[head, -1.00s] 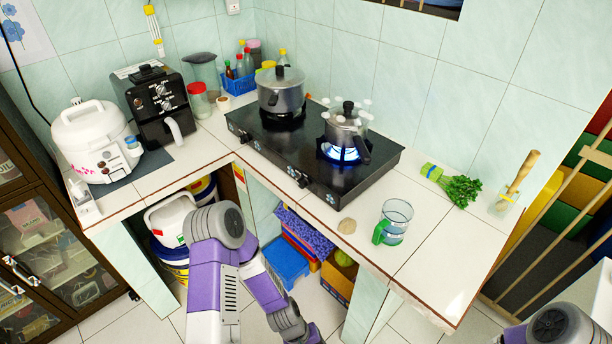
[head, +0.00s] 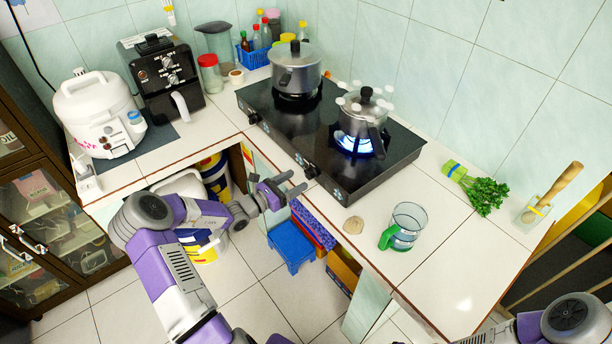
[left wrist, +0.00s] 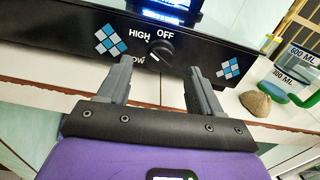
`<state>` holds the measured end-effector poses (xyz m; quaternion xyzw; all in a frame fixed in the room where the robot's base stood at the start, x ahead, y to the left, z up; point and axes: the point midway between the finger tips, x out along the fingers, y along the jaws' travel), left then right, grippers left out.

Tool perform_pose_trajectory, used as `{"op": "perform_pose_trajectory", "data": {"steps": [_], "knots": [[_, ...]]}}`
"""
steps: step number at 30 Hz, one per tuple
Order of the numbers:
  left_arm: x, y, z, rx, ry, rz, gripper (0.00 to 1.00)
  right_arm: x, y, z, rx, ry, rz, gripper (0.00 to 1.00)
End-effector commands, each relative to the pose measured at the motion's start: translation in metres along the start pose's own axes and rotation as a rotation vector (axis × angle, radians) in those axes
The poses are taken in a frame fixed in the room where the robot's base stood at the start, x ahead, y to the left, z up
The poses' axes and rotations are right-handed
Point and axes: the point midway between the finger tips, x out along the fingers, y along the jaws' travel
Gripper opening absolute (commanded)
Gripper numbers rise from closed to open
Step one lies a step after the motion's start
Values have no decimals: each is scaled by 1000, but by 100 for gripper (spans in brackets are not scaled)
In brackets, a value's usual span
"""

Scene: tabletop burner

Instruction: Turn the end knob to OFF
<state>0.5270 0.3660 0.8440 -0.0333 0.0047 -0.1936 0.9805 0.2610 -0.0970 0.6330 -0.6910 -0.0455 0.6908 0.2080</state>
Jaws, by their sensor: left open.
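The black two-burner stove (head: 375,180) stands on the white tiled counter, with a blue flame lit under the right pot (head: 362,112). The end knob (left wrist: 160,50) is a round black knob on the stove's front panel, with HIGH, OFF and a partly hidden LOW printed around it. It also shows small in the head view (head: 311,171). Its exact setting is hard to read. My left gripper (head: 294,182) is open in front of the panel. In the left wrist view its fingers (left wrist: 158,72) point at the panel, one to each side of the knob. My right gripper is out of view.
A second pot (head: 296,68) sits on the left burner. A stone-like lump (head: 353,225) and a green-handled measuring cup (head: 405,228) stand on the counter right of the knob. A blue stool (head: 291,240) is under the counter. The counter's front edge lies below the panel.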

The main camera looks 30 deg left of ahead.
Motion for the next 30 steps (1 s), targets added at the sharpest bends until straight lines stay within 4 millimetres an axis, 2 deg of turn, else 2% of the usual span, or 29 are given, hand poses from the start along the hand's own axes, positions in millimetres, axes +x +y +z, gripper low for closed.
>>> {"op": "perform_pose_trajectory", "data": {"steps": [3,9,20,30], "knots": [[21,-1,-2,0,-1,-3,65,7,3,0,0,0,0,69],[44,-1,-2,0,1,-3,65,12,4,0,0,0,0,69],[48,-1,-1,0,3,-2,64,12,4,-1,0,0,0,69],[48,-1,-1,1,4,-3,12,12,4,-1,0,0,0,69]]}}
